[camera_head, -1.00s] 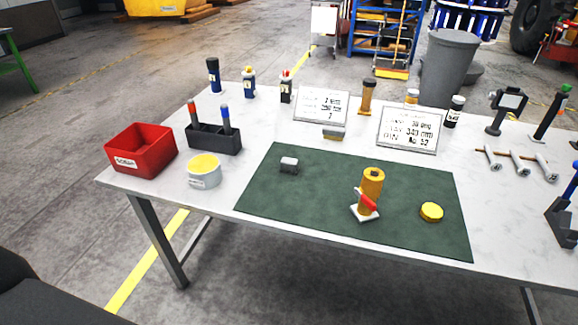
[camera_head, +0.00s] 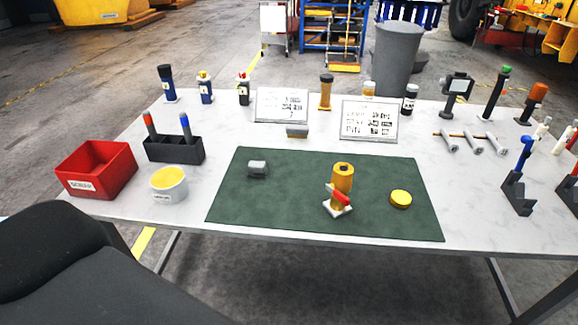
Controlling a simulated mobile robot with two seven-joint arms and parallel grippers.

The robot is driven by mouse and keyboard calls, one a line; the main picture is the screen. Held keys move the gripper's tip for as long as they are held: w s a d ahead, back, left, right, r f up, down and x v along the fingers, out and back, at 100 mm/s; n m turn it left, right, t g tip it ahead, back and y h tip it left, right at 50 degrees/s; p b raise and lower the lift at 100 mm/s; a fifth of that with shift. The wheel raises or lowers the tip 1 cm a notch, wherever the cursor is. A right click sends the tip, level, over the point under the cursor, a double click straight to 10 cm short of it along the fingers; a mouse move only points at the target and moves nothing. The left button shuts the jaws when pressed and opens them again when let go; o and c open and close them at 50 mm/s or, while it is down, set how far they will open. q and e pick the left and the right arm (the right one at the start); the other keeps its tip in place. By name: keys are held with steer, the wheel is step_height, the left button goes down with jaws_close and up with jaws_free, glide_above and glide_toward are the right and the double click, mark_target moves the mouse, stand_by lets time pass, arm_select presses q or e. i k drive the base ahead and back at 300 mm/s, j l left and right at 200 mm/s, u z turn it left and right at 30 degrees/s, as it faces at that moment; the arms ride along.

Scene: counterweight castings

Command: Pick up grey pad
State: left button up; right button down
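A small grey pad (camera_head: 257,169) lies on the left part of the dark green mat (camera_head: 290,220). It looks like a little block with a lighter top, and nothing touches it. Another small block, grey with a yellowish lower part (camera_head: 297,132), lies behind the mat, in front of the left sign. Neither of my grippers is in view.
On the mat stand a yellow cylinder (camera_head: 343,176) with a red-handled piece at its foot and a yellow disc (camera_head: 401,199). Left of it are a white tub (camera_head: 169,190), a red bin (camera_head: 97,169) and a black holder (camera_head: 174,149). Signs (camera_head: 369,121) and bottles line the back.

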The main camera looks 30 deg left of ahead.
mark_target(256, 169)
steer(key=k+j+z, duration=0.1)
steer(key=j+z, duration=0.2)
steer(key=j, duration=0.15)
steer(key=k+j+z, duration=0.1)
steer(key=j+z, duration=0.2)
steer(key=k+j, duration=0.15)
steer(key=j, duration=0.25)
steer(key=k+j+z, duration=0.1)
steer(key=j, duration=0.25)
steer(key=k+j, duration=0.15)
steer(key=j, duration=0.25)
steer(key=k+j+z, duration=0.1)
steer(key=j, duration=0.3)
steer(key=k+j, duration=0.2)
steer(key=j, duration=0.15)
